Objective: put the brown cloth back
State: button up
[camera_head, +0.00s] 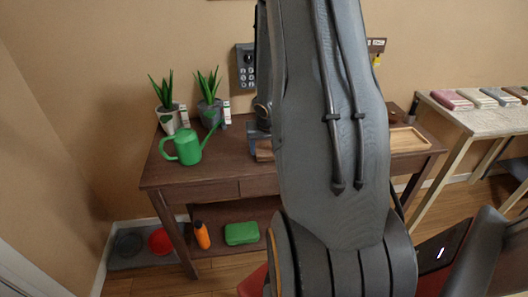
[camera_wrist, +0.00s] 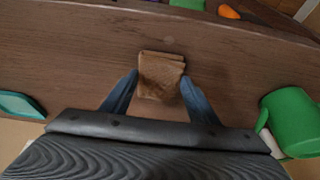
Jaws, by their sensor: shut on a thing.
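The brown cloth (camera_wrist: 160,75) is a small folded stack between the blue fingers of my gripper (camera_wrist: 160,88) in the wrist view. My gripper is shut on it. In the head view my gripper (camera_head: 258,134) is over the dark wooden table (camera_head: 215,168), mostly behind my arm. The cloth also shows there as a small brown patch (camera_head: 264,152), partly hidden. I cannot tell whether the cloth touches the tabletop.
A green watering can (camera_head: 187,147) and potted plants (camera_head: 170,118) stand left on the table. A wooden tray (camera_head: 407,140) lies at its right end. At far right, a light bench (camera_head: 450,117) holds several folded cloths (camera_head: 478,97). The lower shelf (camera_head: 225,212) holds an orange bottle (camera_head: 202,235) and green case (camera_head: 242,233).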

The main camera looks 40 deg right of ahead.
jog(key=shift+f+b, duration=0.35)
jog(key=shift+b, duration=0.05)
jog(key=o, duration=0.9)
jog(key=shift+o, duration=0.2)
